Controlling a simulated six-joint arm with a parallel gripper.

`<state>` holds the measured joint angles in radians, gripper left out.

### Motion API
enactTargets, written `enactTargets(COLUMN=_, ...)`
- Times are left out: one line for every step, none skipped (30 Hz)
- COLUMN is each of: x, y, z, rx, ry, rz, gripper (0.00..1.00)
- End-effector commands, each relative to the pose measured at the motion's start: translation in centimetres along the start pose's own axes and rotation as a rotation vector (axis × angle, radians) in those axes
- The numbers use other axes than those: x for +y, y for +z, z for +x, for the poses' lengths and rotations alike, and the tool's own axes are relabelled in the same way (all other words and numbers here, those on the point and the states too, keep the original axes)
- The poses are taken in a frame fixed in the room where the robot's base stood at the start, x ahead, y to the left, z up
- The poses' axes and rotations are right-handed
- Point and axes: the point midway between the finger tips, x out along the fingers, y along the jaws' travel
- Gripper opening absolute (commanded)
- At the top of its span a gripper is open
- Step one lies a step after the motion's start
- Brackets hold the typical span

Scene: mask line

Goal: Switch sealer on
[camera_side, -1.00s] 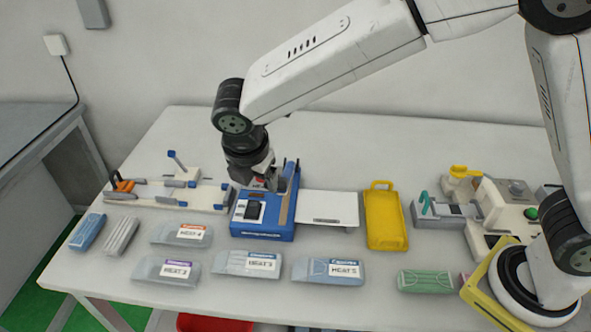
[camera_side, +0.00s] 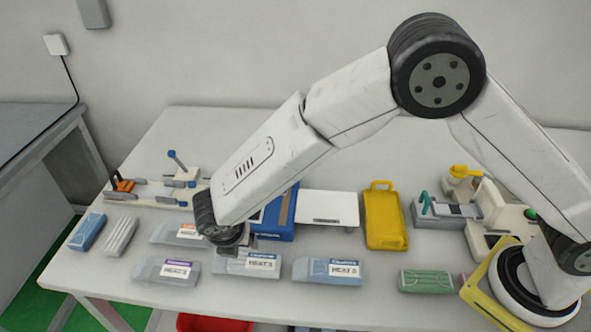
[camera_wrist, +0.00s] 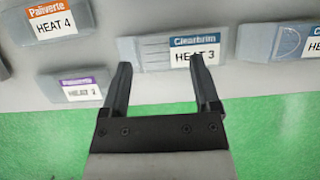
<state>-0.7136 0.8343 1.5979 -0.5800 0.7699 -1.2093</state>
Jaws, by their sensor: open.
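The sealer is the blue machine (camera_side: 277,224) in the middle of the table in the side view. My arm hides its left part, including the dark switch area. A white shelf (camera_side: 328,208) adjoins it on the right. My gripper (camera_wrist: 160,75) is open and empty in the wrist view, with its fingers spread at the pouch labelled HEAT 3 (camera_wrist: 155,53). In the side view that pouch (camera_side: 246,264) lies in front of the sealer, under my wrist. The fingertips are mostly hidden there, and I cannot tell whether they touch the pouch.
Other labelled pouches lie nearby: HEAT 4 (camera_wrist: 58,34), one with a purple label (camera_wrist: 80,88) and HEAT 5 (camera_side: 329,270). A yellow case (camera_side: 385,217) stands right of the shelf. A fixture with blue knobs (camera_side: 150,192) is at the left. The table's front edge is close.

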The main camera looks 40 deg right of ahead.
Motion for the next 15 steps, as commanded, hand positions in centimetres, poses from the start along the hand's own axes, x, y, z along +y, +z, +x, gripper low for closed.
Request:
enactTargets(x=0.0, y=-0.3, z=0.8, rx=0.0, ry=-0.002, rz=-0.001, gripper=0.79)
enactTargets(x=0.0, y=-0.5, z=1.1, rx=0.0, ry=-0.001, rz=-0.001, gripper=0.79)
enactTargets(x=0.0, y=-0.6, z=1.4, rx=-0.001, ry=0.001, rz=0.0, gripper=0.79)
enactTargets(x=0.0, y=-0.6, z=1.6, rx=-0.001, ry=0.001, rz=0.0, gripper=0.79)
enactTargets(x=0.0, y=-0.7, z=1.7, rx=-0.001, ry=0.001, rz=0.0, gripper=0.79)
enactTargets(x=0.1, y=-0.7, z=1.8, rx=-0.001, ry=0.001, rz=0.0, gripper=0.79)
enactTargets(x=0.1, y=-0.7, z=1.9, rx=-0.001, ry=0.001, rz=0.001, gripper=0.79)
enactTargets(x=0.1, y=-0.7, z=1.9, rx=-0.001, ry=0.002, rz=0.001, gripper=0.79)
enactTargets(x=0.1, y=-0.7, z=1.8, rx=-0.001, ry=0.002, rz=0.001, gripper=0.79)
enactTargets(x=0.1, y=-0.7, z=1.8, rx=-0.001, ry=0.002, rz=0.001, gripper=0.79)
enactTargets(x=0.1, y=-0.7, z=1.8, rx=-0.001, ry=0.002, rz=0.001, gripper=0.79)
enactTargets(x=0.1, y=-0.6, z=1.9, rx=0.0, ry=0.002, rz=0.002, gripper=0.79)
enactTargets(x=0.1, y=-0.6, z=1.9, rx=0.0, ry=0.002, rz=0.002, gripper=0.79)
enactTargets(x=0.1, y=-0.5, z=1.9, rx=0.0, ry=0.002, rz=0.002, gripper=0.79)
enactTargets(x=0.1, y=-0.3, z=2.0, rx=0.0, ry=0.002, rz=0.002, gripper=0.79)
